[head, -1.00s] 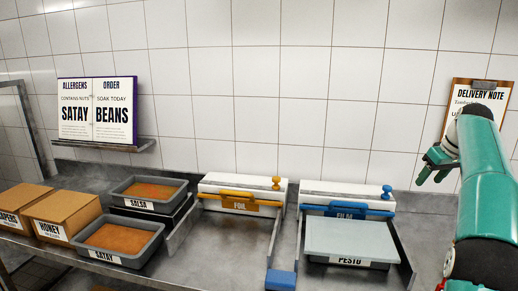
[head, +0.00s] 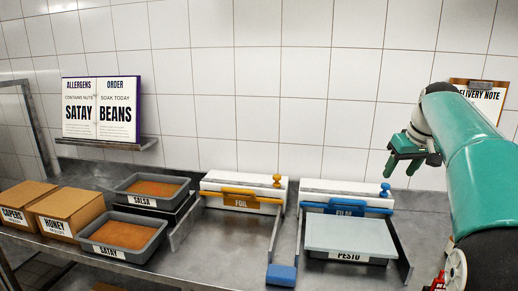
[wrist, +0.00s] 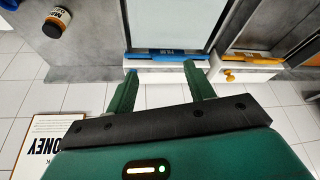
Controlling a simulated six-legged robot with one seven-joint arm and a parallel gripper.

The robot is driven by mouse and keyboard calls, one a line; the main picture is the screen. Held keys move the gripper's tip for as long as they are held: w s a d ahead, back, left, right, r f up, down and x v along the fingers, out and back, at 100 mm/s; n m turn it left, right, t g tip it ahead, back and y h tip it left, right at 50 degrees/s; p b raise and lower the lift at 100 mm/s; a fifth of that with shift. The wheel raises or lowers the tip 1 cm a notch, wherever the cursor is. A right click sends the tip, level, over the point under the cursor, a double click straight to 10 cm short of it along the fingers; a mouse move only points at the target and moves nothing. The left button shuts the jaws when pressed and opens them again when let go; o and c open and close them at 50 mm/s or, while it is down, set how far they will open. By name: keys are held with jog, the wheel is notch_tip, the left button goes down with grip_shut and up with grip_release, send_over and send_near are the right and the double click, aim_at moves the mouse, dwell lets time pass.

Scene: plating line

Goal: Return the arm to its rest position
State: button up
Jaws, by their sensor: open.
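My green arm reaches in from the right of the head view. My gripper (head: 402,168) hangs in the air above and to the right of the lidded pesto tub, its fingers pointing down. In the wrist view my gripper (wrist: 160,90) shows two green fingers spread apart with nothing between them. The blue film dispenser (wrist: 170,58) lies beyond the fingertips there. No object is held.
The pesto tub (head: 350,236) with a pale lid stands before the film dispenser (head: 345,209). The foil dispenser (head: 240,195), open salsa tub (head: 128,201), satay tub (head: 100,253) and boxes (head: 66,206) stand left. A delivery note (head: 485,98) hangs behind my arm.

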jog(key=s+a+f, duration=0.3)
jog(key=s+a, duration=1.1)
jog(key=s, duration=0.2)
jog(key=s+a+f, duration=0.3)
jog(key=s+f, duration=0.3)
jog(key=s, duration=0.2)
jog(key=s+a+f+m+t, duration=0.1)
jog(key=s+a+f, duration=0.3)
jog(key=s+f, duration=0.3)
jog(key=shift+s, duration=0.35)
jog(key=shift+f, duration=0.1)
dwell(0.6)
